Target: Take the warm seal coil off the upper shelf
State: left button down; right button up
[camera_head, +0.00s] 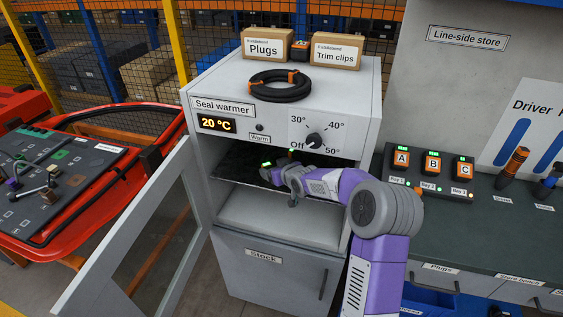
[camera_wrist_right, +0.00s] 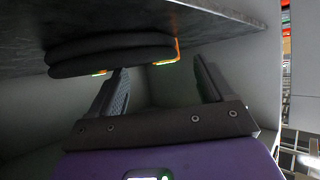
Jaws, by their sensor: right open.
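The seal warmer (camera_head: 200,88) stands with its door open; its display reads 20 °C, and the knob (camera_head: 314,140) looks turned to Off. A black seal coil (camera_wrist_right: 105,56) with an orange tag and green lights lies on the dark upper shelf (camera_wrist_right: 90,25), which looks tilted in the right wrist view. In the head view the coil is mostly lost in shadow, with a green light showing. My right gripper (camera_wrist_right: 160,66) is open inside the warmer. Its fingertips are close to the coil; I cannot tell whether they touch it. My left gripper is out of view.
Another black coil (camera_head: 280,86) lies on the warmer's top, before the Plugs box (camera_head: 265,48) and Trim clips box (camera_head: 336,52). The open glass door (camera_head: 150,240) is at left. A bench (camera_head: 480,225) with bays A, B and C is at right.

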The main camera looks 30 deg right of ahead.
aim_at(269, 166)
jog(key=shift+x, duration=2.75)
jog(key=shift+w+a+r, duration=0.1)
jog(key=shift+r, duration=0.05)
jog(key=shift+c, duration=0.3)
grip_shut()
